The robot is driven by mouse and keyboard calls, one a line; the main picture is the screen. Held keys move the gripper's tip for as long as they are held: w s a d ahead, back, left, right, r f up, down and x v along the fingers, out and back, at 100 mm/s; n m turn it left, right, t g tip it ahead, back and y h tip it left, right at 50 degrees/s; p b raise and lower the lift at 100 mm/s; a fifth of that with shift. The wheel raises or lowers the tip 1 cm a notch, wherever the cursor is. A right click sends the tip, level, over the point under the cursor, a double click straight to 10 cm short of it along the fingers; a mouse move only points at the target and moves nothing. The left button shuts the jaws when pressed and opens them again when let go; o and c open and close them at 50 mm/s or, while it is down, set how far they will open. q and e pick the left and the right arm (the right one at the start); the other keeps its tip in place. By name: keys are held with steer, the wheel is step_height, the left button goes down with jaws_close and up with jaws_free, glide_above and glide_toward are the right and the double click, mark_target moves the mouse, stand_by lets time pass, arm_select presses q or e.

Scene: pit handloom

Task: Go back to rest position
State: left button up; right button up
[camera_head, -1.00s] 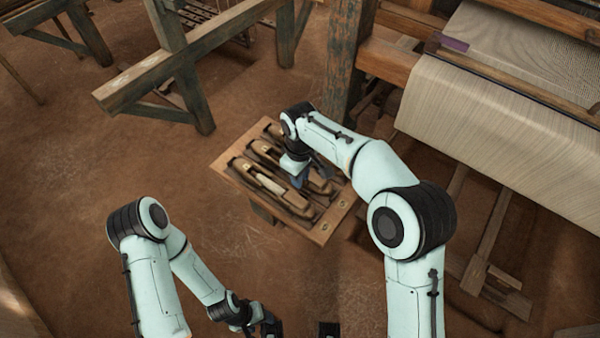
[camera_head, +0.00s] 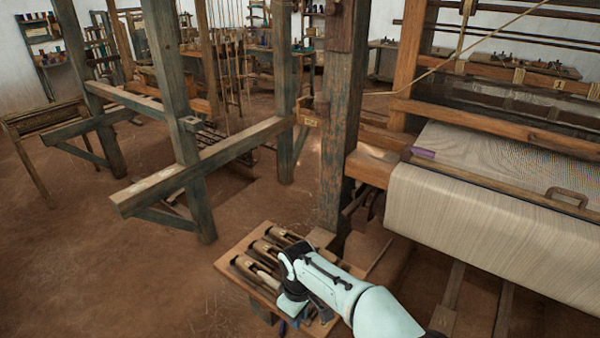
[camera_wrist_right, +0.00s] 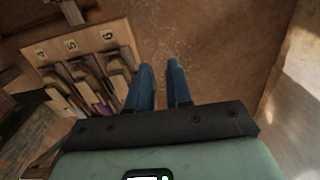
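My right gripper (camera_head: 293,322) is low in the head view, at the near side of a wooden rack (camera_head: 233,255) holding several wooden shuttles (camera_head: 262,252). In the right wrist view, the gripper's two blue fingers (camera_wrist_right: 161,68) are apart with nothing between them. They point at bare floor just right of the rack (camera_wrist_right: 122,35), whose slots carry the labels 4, 5 and 6. A bit of purple shows on a shuttle there. My right forearm hides part of the rack. My left gripper is in neither view.
A loom with a cloth-covered beam (camera_head: 480,225) stands at the right. A thick wooden post (camera_head: 340,140) rises behind the rack. A timber frame (camera_head: 195,165) stands at the left. The earthen floor (camera_head: 110,265) at lower left is clear.

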steer(key=s+d+f+m+g+y, duration=0.15)
steer(key=s+f, duration=0.25)
steer(key=f, duration=0.4)
steer(key=s+d+f+m, duration=0.2)
steer(key=s+d+f, duration=0.1)
steer(key=f, duration=0.5)
steer(key=s+d+f+m+y, duration=0.1)
steer(key=s+d+f+m, duration=0.2)
steer(key=f, duration=0.4)
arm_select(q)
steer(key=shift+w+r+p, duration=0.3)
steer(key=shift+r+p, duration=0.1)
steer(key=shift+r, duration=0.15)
arm_select(e)
steer(key=s+d+f+m, duration=0.1)
steer(key=s+f+m, duration=0.1)
steer(key=s, duration=0.5)
steer(key=s+d+f+m, duration=0.2)
steer(key=s+m, duration=0.1)
steer(key=s, duration=0.4)
steer(key=s+d+f+m+y, duration=0.1)
steer(key=s+d+f+m, duration=0.1)
steer(key=s, duration=0.5)
steer(key=shift+s+d+f+m, duration=0.15)
steer(key=shift+s+f+m, duration=0.2)
steer(key=shift+f+m, duration=0.2)
